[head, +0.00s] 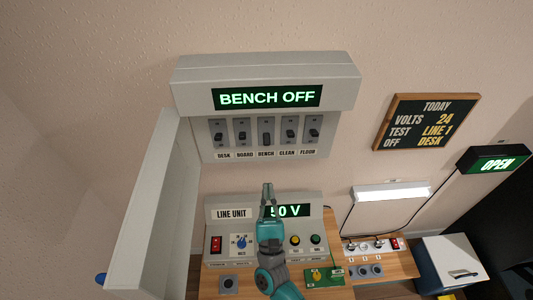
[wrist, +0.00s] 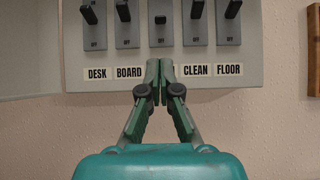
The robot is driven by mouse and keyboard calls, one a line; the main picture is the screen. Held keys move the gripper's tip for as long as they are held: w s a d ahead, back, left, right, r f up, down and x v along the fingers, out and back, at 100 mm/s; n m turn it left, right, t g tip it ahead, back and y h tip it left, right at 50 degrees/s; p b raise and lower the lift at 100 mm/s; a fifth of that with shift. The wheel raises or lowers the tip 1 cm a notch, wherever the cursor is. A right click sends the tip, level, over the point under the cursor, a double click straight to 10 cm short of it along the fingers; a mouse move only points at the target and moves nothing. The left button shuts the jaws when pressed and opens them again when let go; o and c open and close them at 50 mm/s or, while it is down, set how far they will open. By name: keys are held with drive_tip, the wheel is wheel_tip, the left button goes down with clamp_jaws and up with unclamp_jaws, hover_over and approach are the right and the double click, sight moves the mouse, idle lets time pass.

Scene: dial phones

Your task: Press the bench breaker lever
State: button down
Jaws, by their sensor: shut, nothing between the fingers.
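The bench breaker lever (head: 266,139) is the middle of a row of dark levers on the grey breaker panel (head: 325,146). The display (head: 267,97) above reads BENCH OFF. In the wrist view the bench lever (wrist: 160,20) is seen nearly end-on, unlike its neighbours, with OFF marked beneath it. My gripper (head: 268,188) is shut and empty, pointing up below the panel in the head view. In the wrist view my gripper's tips (wrist: 160,63) cover the bench label, below the lever and apart from it in the picture. The depth gap cannot be told.
Desk (wrist: 92,12), board (wrist: 124,12), clean (wrist: 196,10) and floor (wrist: 229,10) levers flank it closely. The panel's open door (head: 145,205) juts out at left. A line unit (head: 215,235) stands on the bench below. A task board (head: 427,122) hangs at right.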

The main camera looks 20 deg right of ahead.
sight(266, 136)
drive_tip(key=x, duration=1)
drive_tip(key=shift+s+a+r, duration=0.15)
drive_tip(key=shift+s+r, duration=0.15)
drive_tip(key=shift+s, duration=0.05)
idle(0.7)
drive_tip(key=shift+s+a+r, duration=0.1)
drive_tip(key=shift+s+r, duration=0.2)
drive_tip(key=shift+r, duration=0.25)
drive_tip(key=shift+s+a+r, duration=0.1)
drive_tip(key=shift+s+r, duration=0.2)
drive_tip(key=shift+r, duration=0.25)
drive_tip(key=shift+s, duration=0.1)
